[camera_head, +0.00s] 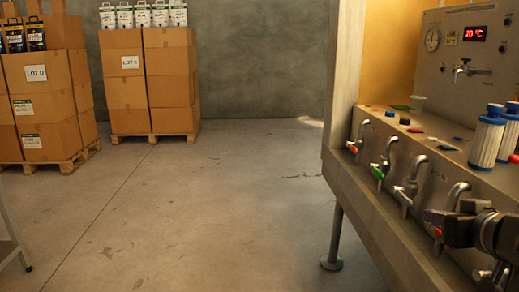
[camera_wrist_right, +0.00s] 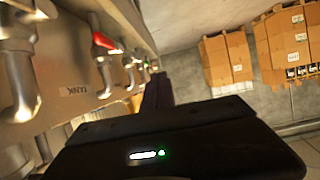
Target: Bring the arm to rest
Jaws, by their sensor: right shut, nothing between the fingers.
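My right arm (camera_head: 495,232) comes in at the lower right of the head view, in front of the bench with the taps. My right gripper (camera_head: 434,216) is dark and points left, close to a tap with a red handle (camera_head: 438,233). I cannot tell whether it touches that tap. In the right wrist view the fingers (camera_wrist_right: 157,92) are together with nothing between them, and a tap with a red lever (camera_wrist_right: 104,41) is to their left. My left gripper is not in view.
A panel (camera_head: 460,85) with a gauge and a red display stands behind. Box stacks (camera_head: 125,92) are at the left. The middle floor (camera_head: 215,200) is clear.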

